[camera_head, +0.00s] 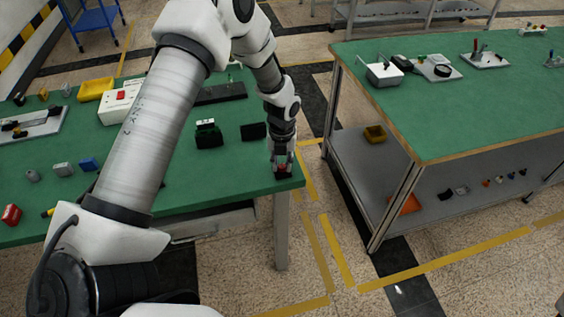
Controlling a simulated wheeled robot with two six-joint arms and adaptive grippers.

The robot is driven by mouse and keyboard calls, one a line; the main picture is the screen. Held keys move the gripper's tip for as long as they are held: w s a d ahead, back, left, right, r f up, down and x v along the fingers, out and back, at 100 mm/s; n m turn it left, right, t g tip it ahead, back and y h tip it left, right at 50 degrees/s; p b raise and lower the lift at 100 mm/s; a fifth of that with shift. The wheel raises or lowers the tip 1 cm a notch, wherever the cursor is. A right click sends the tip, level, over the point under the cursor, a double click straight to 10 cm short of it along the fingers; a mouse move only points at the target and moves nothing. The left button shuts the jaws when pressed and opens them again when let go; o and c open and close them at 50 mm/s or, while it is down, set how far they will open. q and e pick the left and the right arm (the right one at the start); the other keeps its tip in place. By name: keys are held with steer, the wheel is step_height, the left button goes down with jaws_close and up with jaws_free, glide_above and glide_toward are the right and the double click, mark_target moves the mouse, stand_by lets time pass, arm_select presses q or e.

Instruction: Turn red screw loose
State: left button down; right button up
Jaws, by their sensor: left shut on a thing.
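My left arm reaches across the left green table. Its gripper (282,170) points down close above the table's right front corner. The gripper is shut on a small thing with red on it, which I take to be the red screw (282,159). The fingers hide most of it, so its shape and how far it sits in its seat cannot be told. My right gripper is not in view.
A second green table (440,110) stands right, across a floor gap.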

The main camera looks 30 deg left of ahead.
arm_select(q)
steer(key=n, duration=0.3)
steer(key=shift+n+p, duration=0.3)
steer(key=shift+p, duration=0.1)
steer(key=n+p, duration=0.1)
steer(key=n, duration=0.3)
steer(key=shift+n, duration=0.3)
steer(key=n, duration=0.3)
steer(key=shift+w+n+p, duration=0.1)
steer(key=shift+n+p, duration=0.2)
steer(key=n+p, duration=0.1)
steer(key=n, duration=0.3)
steer(key=shift+n, duration=0.3)
steer(key=n+p, duration=0.1)
steer(key=n, duration=0.3)
steer(key=shift+n, duration=0.3)
steer(key=n+p, duration=0.1)
steer(key=n, duration=0.2)
steer(key=shift+f, duration=0.1)
steer(key=n+p, duration=0.1)
steer(key=n, duration=0.4)
steer(key=shift+s+p, duration=0.2)
steer(key=shift+p, duration=0.15)
steer(key=shift+s+f+n+p, duration=0.15)
steer(key=shift+n+p, duration=0.4)
steer(key=shift+n, duration=1.05)
